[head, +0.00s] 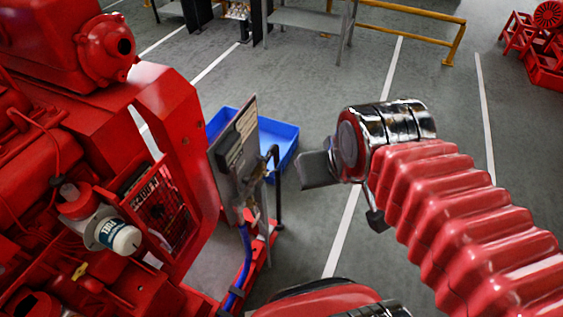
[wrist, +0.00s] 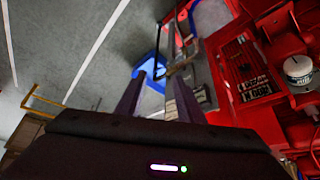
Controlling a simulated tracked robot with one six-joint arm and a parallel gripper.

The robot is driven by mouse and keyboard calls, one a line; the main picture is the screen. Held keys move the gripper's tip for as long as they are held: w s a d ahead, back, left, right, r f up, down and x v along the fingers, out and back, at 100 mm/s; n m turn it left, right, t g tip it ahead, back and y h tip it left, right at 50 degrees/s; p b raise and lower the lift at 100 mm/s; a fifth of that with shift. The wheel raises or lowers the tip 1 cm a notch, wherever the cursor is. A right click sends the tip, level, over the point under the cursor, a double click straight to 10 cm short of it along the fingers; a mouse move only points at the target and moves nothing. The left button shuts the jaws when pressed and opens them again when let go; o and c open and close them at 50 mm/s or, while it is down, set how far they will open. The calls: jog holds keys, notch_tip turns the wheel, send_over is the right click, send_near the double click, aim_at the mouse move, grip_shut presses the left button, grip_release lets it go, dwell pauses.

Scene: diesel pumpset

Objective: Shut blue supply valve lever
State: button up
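A grey upright panel (head: 232,150) stands beside the red engine in the head view. Brass-coloured valve fittings (head: 253,207) and dark pipework (head: 274,170) are on its right side, with a blue hose (head: 241,262) running down below. I cannot make out a blue lever clearly. My gripper (head: 316,169) is to the right of the panel, apart from it. In the wrist view its two fingers (wrist: 157,92) are spread with nothing held between them. The panel (wrist: 199,72) shows there beyond the right finger, small and dim.
The red engine (head: 178,120) with a white fuel filter (head: 120,237) fills the left. A blue bin (head: 278,140) lies on the floor behind the panel. A yellow rail (head: 400,9) and a grey table (head: 307,20) are at the back.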

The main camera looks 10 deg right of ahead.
jog(key=w+a+f+m+g+y, duration=0.15)
jog(key=w+f+g+y, duration=0.35)
jog(key=w+f+y, duration=0.8)
jog(key=w+d+f+m+t+y, duration=0.2)
jog(key=w+d+f+t, duration=0.25)
jog(key=w+f, duration=0.75)
jog(key=m+t, duration=0.4)
jog(key=t, duration=0.2)
send_near(281, 163)
jog(key=s+d, duration=0.1)
jog(key=d, duration=0.2)
jog(key=shift+s+d+f+g, duration=0.2)
jog(key=shift+g, duration=0.05)
jog(key=x, duration=1.4)
jog(key=shift+w+d+f, duration=0.1)
jog(key=shift+f, duration=0.1)
jog(key=shift+c, duration=0.7)
